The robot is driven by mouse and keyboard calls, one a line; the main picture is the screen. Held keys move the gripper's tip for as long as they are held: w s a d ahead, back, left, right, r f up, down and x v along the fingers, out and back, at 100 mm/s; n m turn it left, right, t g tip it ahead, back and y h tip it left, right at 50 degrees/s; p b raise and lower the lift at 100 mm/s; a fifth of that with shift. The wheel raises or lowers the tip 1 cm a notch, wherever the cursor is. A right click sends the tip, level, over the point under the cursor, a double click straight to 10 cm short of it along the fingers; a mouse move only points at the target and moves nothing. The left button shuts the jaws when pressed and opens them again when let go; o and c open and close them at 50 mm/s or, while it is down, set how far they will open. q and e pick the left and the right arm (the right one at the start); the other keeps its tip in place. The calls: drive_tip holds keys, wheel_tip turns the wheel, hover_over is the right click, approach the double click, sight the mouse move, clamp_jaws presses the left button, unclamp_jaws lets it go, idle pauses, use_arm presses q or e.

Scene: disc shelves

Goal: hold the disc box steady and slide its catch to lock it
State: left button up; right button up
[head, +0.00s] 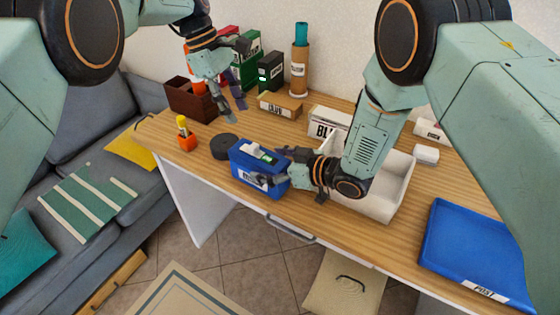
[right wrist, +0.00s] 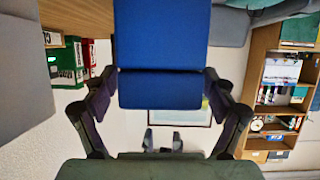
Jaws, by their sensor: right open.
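The disc box appears to be the blue box (head: 240,170) with a white label on its front, standing on the wooden desk. Green and white items show at its top. Its catch cannot be made out. My right gripper (head: 271,166) is at the box's right side, with its fingers open around that end. In the right wrist view the blue box (right wrist: 162,50) lies between the two spread fingers (right wrist: 162,103). My left gripper (head: 234,105) hangs in the air behind and above the box, apart from it and seemingly empty; its finger gap is unclear.
A black round thing (head: 224,147) and an orange holder (head: 187,142) stand left of the box. A white bin (head: 395,185) stands close on its right, partly behind my right arm. A blue tray (head: 475,250) lies at far right. Binders (head: 246,65) and a tube (head: 299,75) stand behind.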

drive_tip(key=shift+w+a+f, duration=0.25)
drive_tip(key=shift+w+a, duration=0.15)
drive_tip(key=shift+a, duration=0.1)
drive_tip(key=shift+s, duration=0.1)
drive_tip(key=shift+c, duration=0.3)
